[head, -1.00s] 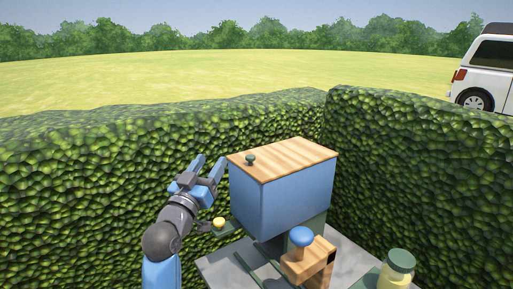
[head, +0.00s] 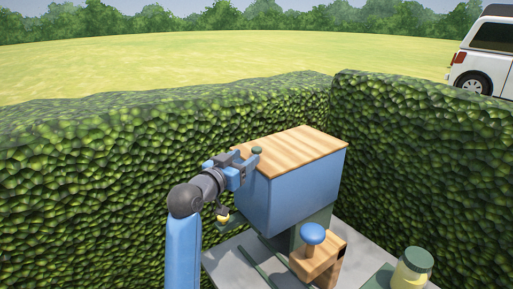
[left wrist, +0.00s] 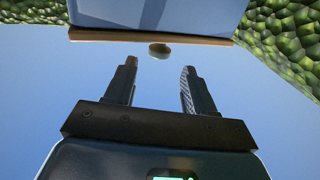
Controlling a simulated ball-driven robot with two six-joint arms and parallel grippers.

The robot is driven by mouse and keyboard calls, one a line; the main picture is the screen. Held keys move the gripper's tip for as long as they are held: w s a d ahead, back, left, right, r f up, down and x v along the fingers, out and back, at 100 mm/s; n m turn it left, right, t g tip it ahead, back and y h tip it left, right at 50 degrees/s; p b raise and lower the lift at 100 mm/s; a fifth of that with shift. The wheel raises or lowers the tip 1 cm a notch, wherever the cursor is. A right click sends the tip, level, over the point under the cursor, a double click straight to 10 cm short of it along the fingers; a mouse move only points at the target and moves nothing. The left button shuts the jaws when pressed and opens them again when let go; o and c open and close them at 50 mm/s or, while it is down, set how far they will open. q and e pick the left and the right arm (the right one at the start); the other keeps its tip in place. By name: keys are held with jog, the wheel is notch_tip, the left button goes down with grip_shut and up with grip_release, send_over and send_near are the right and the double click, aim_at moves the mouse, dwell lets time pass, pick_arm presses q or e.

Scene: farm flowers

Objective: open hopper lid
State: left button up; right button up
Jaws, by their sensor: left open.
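The blue hopper (head: 297,192) stands on a grey table with its wooden lid (head: 298,147) lying flat and shut on top. A small dark green knob (head: 257,150) sits near the lid's left corner. My left gripper (head: 247,161) is at that corner, close to the knob. In the left wrist view the knob (left wrist: 159,50) is just beyond and between the two open fingertips (left wrist: 158,75), with a gap to them. The lid's edge (left wrist: 150,39) runs across behind it. My right gripper is not in view.
A wooden block with a blue round knob (head: 313,233) stands in front of the hopper. A jar with a green lid (head: 417,260) is at the lower right. A yellow ball-like knob (head: 223,218) is below my left gripper. Hedges (head: 90,190) close in behind.

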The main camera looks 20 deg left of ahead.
aim_at(255, 150)
pick_arm(q)
jog(key=p+x, duration=0.1)
jog(key=x, duration=0.5)
jog(key=shift+d+r, duration=0.1)
jog(key=shift+r, duration=0.05)
jog(key=shift+w, duration=0.55)
grip_shut()
